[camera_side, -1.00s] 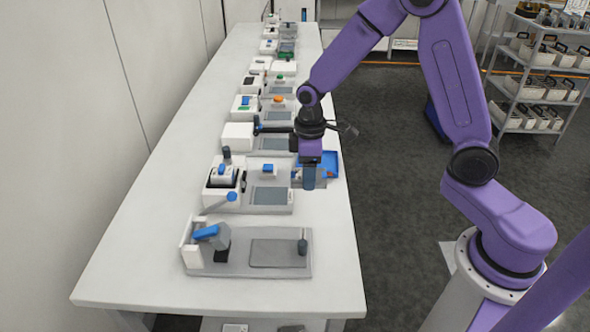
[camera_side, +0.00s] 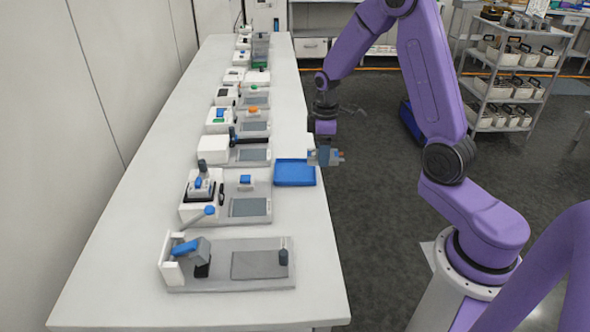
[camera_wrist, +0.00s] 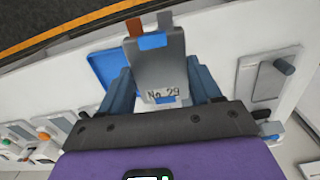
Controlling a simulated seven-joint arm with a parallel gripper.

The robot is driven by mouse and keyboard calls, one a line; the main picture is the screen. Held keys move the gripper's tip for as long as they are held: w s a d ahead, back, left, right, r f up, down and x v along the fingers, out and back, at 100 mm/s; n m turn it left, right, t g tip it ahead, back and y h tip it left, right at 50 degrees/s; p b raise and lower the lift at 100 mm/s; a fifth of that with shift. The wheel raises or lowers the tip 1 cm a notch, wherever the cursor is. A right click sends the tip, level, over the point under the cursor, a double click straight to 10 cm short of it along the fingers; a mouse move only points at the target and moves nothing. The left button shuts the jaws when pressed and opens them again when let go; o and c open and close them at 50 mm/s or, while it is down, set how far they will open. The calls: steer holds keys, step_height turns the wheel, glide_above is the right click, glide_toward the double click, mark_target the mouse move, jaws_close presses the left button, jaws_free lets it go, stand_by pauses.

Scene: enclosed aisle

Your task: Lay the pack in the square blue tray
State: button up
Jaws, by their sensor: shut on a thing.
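The pack is a flat grey piece (camera_wrist: 155,62) with a blue band, orange-brown and grey tabs and the mark "No 29" in the wrist view. My gripper (camera_wrist: 160,95) is shut on it, with a blue-grey finger on each side. In the side view, my gripper (camera_side: 326,152) holds the pack (camera_side: 334,157) out near the table's right edge, just right of the tray. The square blue tray (camera_side: 294,173) lies on the table and looks empty. In the wrist view the tray (camera_wrist: 103,66) shows behind the pack, partly hidden by it and the left finger.
The long white table (camera_side: 115,240) carries a row of small devices on grey bases. A grey fixture with a blue lever (camera_side: 187,247) stands at the near end. A white device with a blue-knobbed lever (camera_side: 200,195) stands left of the tray. Dark floor lies right of the table.

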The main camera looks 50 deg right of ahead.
steer(key=w+d+f, duration=0.2)
steer(key=w+f, duration=0.1)
steer(key=w, duration=0.4)
glide_above(295, 173)
steer(key=f, duration=0.3)
steer(key=s+f, duration=0.1)
steer(key=f, duration=0.1)
steer(key=shift+f, duration=0.2)
steer(key=shift+w+f, duration=0.5)
steer(key=shift+f, duration=1.55)
steer(key=shift+f, duration=0.15)
steer(key=o, duration=1.3)
steer(key=shift+c, duration=0.2)
step_height(295, 173, up, 12)
steer(key=shift+r, duration=0.2)
